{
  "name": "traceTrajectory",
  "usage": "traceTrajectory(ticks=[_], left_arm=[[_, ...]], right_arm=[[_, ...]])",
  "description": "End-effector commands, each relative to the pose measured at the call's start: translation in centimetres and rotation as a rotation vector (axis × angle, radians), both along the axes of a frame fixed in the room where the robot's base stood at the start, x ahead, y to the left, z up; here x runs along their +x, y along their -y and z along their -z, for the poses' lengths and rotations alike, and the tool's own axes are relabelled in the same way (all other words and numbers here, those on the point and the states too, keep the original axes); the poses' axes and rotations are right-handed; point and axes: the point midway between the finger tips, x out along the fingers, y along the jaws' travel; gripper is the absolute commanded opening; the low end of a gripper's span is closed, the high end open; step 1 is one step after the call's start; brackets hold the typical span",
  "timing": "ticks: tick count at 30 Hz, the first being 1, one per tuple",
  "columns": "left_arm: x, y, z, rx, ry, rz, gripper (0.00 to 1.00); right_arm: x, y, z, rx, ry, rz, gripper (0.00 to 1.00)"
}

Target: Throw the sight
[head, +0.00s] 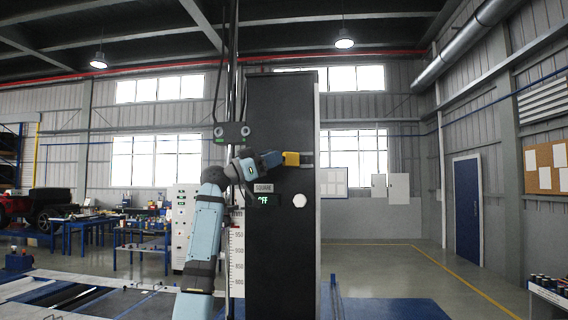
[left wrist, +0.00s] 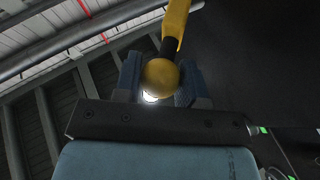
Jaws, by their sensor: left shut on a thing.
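A tall black cabinet (head: 281,260) stands in the middle of the head view. A yellow lever part (head: 291,158) sits against its upper front, beside a grey band. In the left wrist view the lever shows as a yellow bar (left wrist: 175,22) with a dark neck and a round yellow knob (left wrist: 161,77). My left gripper (head: 276,159) reaches it from the left. In the left wrist view its two fingers (left wrist: 160,82) are shut on the knob, one on each side. A small label reading SQUARE (head: 263,188) and a green-lit display (head: 264,200) are below. My right gripper is out of view.
A marked vertical scale (head: 237,262) stands close by my left arm. Open floor (head: 395,262) lies to the right.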

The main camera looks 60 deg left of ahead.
Motion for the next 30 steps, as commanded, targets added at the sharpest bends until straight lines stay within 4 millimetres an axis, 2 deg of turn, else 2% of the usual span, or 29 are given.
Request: traceTrajectory(ticks=[7,18,30], left_arm=[[0.2,-2.6,-0.2,-0.004,0.002,0.202,0.00],[0.9,-4.8,-0.1,-0.001,-0.001,0.191,0.00],[1.2,-5.2,0.0,0.001,-0.003,0.190,0.00]], right_arm=[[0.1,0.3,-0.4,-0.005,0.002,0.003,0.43],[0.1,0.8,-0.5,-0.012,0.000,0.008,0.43],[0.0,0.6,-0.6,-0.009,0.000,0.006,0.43]])
